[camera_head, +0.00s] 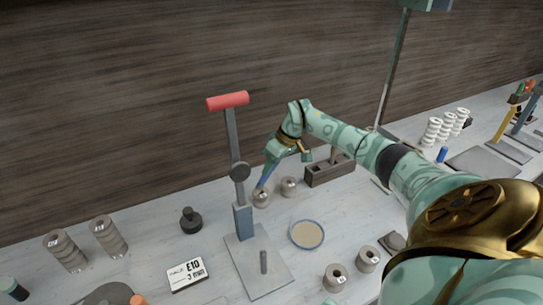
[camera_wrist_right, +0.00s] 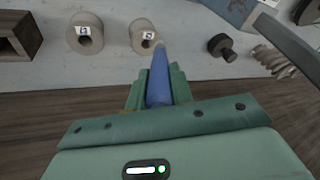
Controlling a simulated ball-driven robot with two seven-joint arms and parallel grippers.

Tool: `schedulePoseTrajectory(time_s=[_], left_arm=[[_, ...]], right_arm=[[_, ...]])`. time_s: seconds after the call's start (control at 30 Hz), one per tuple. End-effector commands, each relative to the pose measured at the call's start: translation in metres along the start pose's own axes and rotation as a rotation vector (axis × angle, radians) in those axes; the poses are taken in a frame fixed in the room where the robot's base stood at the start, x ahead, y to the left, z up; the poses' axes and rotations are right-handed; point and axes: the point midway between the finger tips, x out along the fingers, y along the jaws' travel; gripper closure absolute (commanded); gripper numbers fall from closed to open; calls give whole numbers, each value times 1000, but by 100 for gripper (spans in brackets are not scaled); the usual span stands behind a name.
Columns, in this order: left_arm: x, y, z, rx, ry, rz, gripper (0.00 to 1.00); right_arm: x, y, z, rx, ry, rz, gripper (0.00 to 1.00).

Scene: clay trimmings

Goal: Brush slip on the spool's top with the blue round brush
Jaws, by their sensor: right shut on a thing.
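My right gripper (camera_head: 270,160) is shut on the blue round brush (camera_head: 265,175), which points down with its tip at or just above a grey spool (camera_head: 261,199). I cannot tell whether the tip touches it. The brush also shows between the fingers (camera_wrist_right: 157,88) in the right wrist view, its tip beside a labelled spool (camera_wrist_right: 144,37). A second spool (camera_head: 289,187) stands close to the right. A shallow blue-rimmed dish (camera_head: 307,234) of beige slip lies in front of them. My left gripper is not in view.
A grey lever press with a red handle (camera_head: 228,101) rises just left of the brush. A dark open box (camera_head: 330,171) stands behind right. Two labelled spools (camera_head: 335,277) (camera_head: 368,259) sit in front. A dark knobbed weight (camera_head: 190,220) and price sign (camera_head: 187,274) are left.

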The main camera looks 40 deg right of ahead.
Motion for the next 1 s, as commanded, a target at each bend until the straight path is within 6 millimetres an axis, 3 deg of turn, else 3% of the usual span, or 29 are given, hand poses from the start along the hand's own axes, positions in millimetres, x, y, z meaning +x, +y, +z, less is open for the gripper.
schedulePoseTrajectory(time_s=[0.27, 0.67, 1.0], left_arm=[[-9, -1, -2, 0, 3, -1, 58], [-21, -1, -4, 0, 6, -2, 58], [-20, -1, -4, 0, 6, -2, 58]], right_arm=[[-5, -1, -2, 0, 1, 0, 100], [-14, 9, 12, 0, 0, 1, 100], [-14, 10, 14, 0, 1, 1, 100]])
